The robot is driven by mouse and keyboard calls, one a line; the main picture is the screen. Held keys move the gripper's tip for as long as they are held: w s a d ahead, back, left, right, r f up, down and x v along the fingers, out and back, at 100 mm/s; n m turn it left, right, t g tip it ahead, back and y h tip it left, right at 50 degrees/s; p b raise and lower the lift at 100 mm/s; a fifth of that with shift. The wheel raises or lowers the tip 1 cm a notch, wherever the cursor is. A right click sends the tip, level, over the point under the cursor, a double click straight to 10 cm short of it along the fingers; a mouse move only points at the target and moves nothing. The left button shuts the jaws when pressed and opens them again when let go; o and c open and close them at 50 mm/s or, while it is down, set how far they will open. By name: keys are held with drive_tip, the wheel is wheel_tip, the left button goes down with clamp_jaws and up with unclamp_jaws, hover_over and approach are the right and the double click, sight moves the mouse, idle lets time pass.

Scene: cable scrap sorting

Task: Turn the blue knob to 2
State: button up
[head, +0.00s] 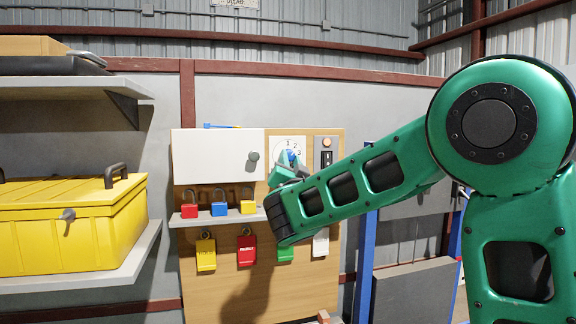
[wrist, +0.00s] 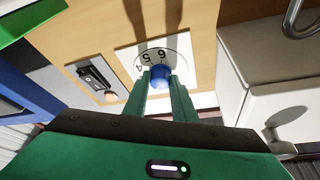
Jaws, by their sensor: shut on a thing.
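The blue knob (head: 291,155) sits on a white dial plate (head: 279,144) on the wooden board. In the head view the numbers 1, 2 and 3 show on the dial. The knob also shows in the wrist view (wrist: 161,74), where the numbers 6, 5 and part of a 4 show upside down. My gripper (wrist: 162,84) is shut on the knob, with one green finger on each side. It shows small in the head view (head: 288,166). My fingers hide part of the dial, and I cannot tell which number the knob points to.
A switch panel (head: 327,154) is right of the dial. A white box (head: 218,157) with a grey knob is left of it. Below is a shelf (head: 187,218) with red, blue and yellow padlocks, and hanging tags. A yellow toolbox (head: 60,230) stands at the left.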

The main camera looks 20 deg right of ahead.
drive_tip(key=o, duration=1)
drive_tip(key=shift+o, duration=0.2)
drive_tip(key=v, duration=1)
drive_tip(key=shift+s+f, duration=0.2)
drive_tip(key=shift+s, duration=0.05)
